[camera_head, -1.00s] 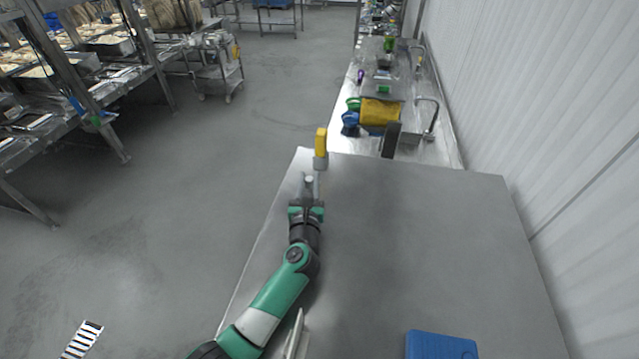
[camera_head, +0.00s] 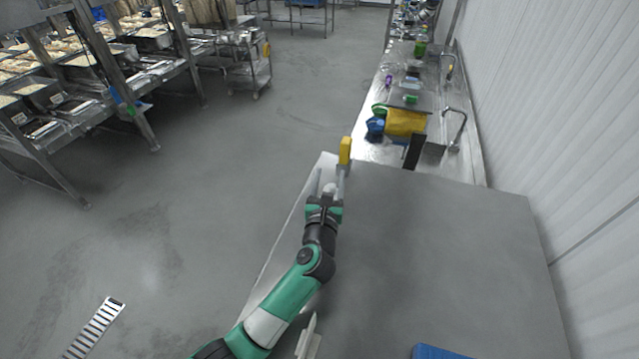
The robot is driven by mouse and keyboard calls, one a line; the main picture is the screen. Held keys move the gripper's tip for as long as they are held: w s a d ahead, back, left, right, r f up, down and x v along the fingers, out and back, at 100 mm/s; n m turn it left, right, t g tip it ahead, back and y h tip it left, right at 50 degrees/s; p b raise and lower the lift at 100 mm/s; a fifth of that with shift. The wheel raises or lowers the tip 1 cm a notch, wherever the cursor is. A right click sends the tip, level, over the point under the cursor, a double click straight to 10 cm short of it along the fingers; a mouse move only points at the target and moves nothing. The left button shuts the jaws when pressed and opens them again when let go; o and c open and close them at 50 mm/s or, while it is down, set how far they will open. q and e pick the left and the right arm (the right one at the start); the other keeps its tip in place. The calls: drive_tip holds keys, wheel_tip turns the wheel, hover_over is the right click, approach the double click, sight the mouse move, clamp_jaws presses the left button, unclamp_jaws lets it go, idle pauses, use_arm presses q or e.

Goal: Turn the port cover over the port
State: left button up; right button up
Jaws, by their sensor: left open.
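At the far left corner of the grey table stands a small upright piece with a yellow top (camera_head: 346,150) and a grey lower part. I cannot tell whether it is the port cover; no port can be made out. My left gripper (camera_head: 330,180) is open, its fingers pointing at that corner. The right finger overlaps the lower part of the yellow-topped piece in the picture; whether they touch is unclear. My right gripper is not in view.
The grey table (camera_head: 430,250) is mostly bare, with a blue object (camera_head: 438,352) at the front edge. Behind it a sink counter holds a yellow item (camera_head: 405,122) and blue and green things. A white wall is right; open floor and racks are left.

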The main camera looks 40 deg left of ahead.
use_arm(q)
drive_tip(key=s+d+r+p, duration=0.1)
drive_tip(key=s+d+r, duration=0.5)
drive_tip(key=s, duration=0.4)
drive_tip(key=shift+r, duration=0.7)
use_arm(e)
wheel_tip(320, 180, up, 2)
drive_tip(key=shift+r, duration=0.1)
use_arm(q)
drive_tip(key=shift+s, duration=0.1)
